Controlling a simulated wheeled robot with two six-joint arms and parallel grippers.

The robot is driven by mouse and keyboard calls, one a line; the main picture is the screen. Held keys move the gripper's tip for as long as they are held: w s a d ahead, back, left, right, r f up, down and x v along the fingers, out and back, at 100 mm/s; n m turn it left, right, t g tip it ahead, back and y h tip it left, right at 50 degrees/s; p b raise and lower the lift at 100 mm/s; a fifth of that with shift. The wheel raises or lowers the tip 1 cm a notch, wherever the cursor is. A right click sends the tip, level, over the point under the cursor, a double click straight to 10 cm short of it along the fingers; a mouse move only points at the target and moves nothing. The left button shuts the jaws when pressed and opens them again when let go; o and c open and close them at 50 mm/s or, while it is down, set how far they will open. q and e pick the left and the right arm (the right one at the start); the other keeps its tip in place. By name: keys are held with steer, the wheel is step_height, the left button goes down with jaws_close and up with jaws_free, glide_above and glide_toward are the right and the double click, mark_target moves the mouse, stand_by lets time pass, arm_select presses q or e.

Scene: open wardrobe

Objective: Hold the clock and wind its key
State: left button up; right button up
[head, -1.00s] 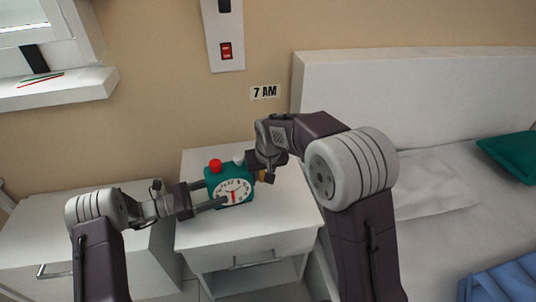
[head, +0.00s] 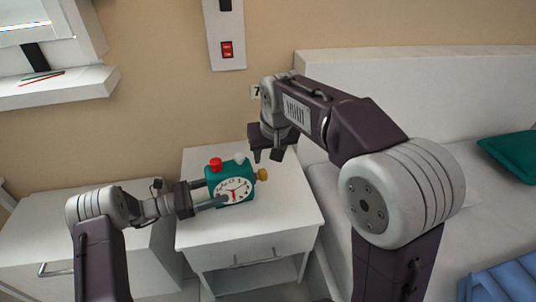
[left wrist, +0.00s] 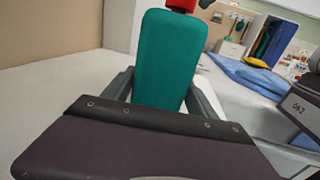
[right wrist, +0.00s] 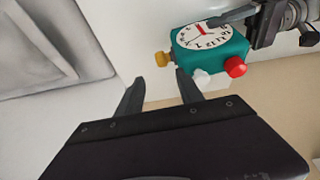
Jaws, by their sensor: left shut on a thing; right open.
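The teal clock (head: 213,180) with a white face, a red knob and a white knob on top sits on the white nightstand. My left gripper (head: 211,193) is shut on the clock from its left side; the clock's teal side (left wrist: 168,60) fills the space between the fingers in the left wrist view. The yellow key (head: 262,175) sticks out of the clock's right side; it also shows in the right wrist view (right wrist: 162,59). My right gripper (head: 267,156) is open and empty, above and behind the key, apart from it. Its fingers (right wrist: 160,92) point toward the key.
The nightstand top (head: 285,205) is clear to the right of the clock. A bed with a white headboard (head: 400,80) stands at the right, with a teal pillow (head: 512,155). A wall panel with a red switch (head: 227,49) hangs above.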

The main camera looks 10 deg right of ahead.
steer(key=shift+o, duration=0.5)
steer(key=s+a+f+g+y, duration=0.3)
steer(key=s+f, duration=0.3)
steer(key=f, duration=0.2)
steer(key=shift+s+a+g+y, duration=0.15)
steer(key=shift+s+g+y, duration=0.2)
steer(key=shift+g+y, duration=0.05)
steer(key=s+a+f+g+y, duration=0.1)
steer(key=s+a+f+y, duration=0.1)
steer(key=m+t+y, duration=0.1)
steer(key=m+t, duration=1.2)
steer(key=m, duration=0.1)
glide_toward(263, 174)
steer(key=shift+w+d+f, duration=0.2)
steer(key=shift+w+f, duration=0.8)
steer(key=shift+f, duration=0.2)
steer(key=x, duration=1.2)
steer(key=shift+a+r, duration=0.25)
steer(key=shift+r, duration=0.05)
